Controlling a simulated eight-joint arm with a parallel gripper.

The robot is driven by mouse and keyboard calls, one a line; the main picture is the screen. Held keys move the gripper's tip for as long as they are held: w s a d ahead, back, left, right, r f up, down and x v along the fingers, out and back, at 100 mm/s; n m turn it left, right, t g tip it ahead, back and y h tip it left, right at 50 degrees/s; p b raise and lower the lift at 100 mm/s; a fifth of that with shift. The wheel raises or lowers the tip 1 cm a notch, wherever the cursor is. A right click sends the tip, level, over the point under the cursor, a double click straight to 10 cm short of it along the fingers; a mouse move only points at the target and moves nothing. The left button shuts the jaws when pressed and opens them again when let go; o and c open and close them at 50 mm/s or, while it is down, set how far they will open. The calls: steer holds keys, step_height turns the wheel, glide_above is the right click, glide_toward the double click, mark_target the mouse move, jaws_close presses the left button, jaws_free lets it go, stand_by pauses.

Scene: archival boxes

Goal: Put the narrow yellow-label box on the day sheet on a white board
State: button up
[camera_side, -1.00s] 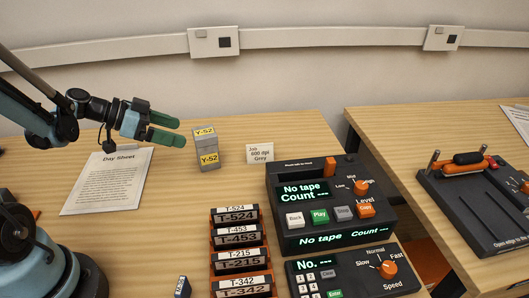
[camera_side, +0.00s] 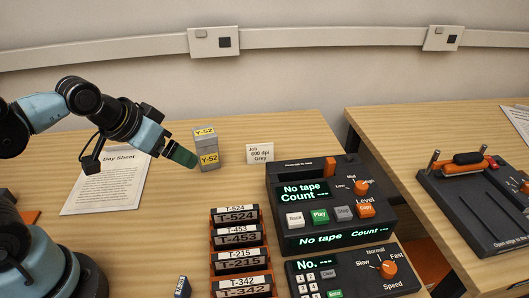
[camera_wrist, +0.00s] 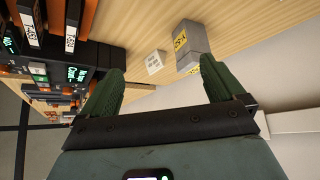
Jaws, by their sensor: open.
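The narrow grey box with yellow Y-52 labels (camera_side: 208,150) stands upright on the table, left of a small white card. It also shows in the wrist view (camera_wrist: 190,45), ahead of the fingers. The day sheet on a white board (camera_side: 105,185) lies at the left, partly behind my arm. My gripper (camera_side: 183,157) has green fingers, angled down to the right, just left of the box in the side view. In the wrist view my gripper (camera_wrist: 158,85) is open, with nothing between its fingers. Whether a finger touches the box I cannot tell.
A small card reading Job 600 dpi Grey (camera_side: 260,153) stands right of the box. Orange-edged tape cases (camera_side: 236,235) stand in a row in front. A black tape machine (camera_side: 325,205) and a keypad unit (camera_side: 350,275) sit at the right. Bare table lies between sheet and cases.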

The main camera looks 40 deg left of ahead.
stand_by(0.3)
steer(key=n+h, duration=0.5)
steer(key=n, duration=2.4)
glide_toward(202, 132)
steer(key=x, duration=0.7)
steer(key=shift+w+a+f, duration=0.1)
steer(key=shift+a+f, duration=0.05)
steer(key=shift+f, duration=0.2)
steer(key=shift+d+x, duration=0.2)
steer(key=shift+x, duration=2.4)
steer(key=shift+r, duration=0.2)
steer(key=c, duration=1.3)
